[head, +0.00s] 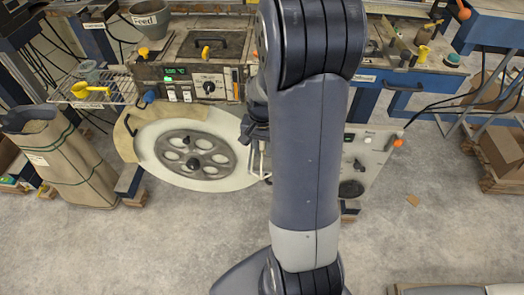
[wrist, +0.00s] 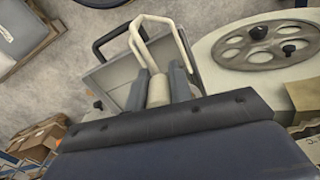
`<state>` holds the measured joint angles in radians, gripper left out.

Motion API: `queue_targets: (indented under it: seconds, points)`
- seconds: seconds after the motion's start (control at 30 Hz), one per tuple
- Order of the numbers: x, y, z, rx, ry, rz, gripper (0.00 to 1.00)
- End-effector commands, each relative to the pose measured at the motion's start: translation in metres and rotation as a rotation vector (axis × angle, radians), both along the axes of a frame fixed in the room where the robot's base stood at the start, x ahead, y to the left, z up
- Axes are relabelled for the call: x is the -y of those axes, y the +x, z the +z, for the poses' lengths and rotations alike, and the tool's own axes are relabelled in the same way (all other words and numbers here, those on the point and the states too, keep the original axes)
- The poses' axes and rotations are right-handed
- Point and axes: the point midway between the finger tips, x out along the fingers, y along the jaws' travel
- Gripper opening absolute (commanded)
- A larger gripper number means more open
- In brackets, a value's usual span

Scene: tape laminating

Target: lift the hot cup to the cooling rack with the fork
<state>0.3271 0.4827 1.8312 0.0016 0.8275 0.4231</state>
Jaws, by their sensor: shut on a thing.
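My gripper (wrist: 158,84) is shut on the handle of a cream two-pronged fork (wrist: 141,42) in the wrist view. The fork's prongs point away from the fingers, and nothing shows between them. In the head view my gripper (head: 256,132) is partly hidden behind my arm, left of it, and a bit of the pale fork (head: 262,162) shows below it. A wire rack (head: 124,83), which looks like the cooling rack, is at the left. A small grey cup (head: 88,68) and a yellow piece (head: 91,90) are at it. I cannot tell which thing is the hot cup.
A heater box (head: 196,85) with a green display stands behind a round pale table with a spoked wheel (head: 194,154). A "Feed" pot (head: 150,18) is behind it. A tall sack (head: 62,160) stands at left. A tilted panel (head: 366,158) is right of my arm. The front floor is mostly clear.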

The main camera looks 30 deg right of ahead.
Motion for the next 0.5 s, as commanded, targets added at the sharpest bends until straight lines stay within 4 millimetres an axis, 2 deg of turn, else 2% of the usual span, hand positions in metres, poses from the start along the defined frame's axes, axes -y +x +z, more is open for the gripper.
queue_targets:
  seconds: [0.5]
  points:
    - [0.021, 0.031, 0.0, 0.0, 0.0, 0.0, 0.0]
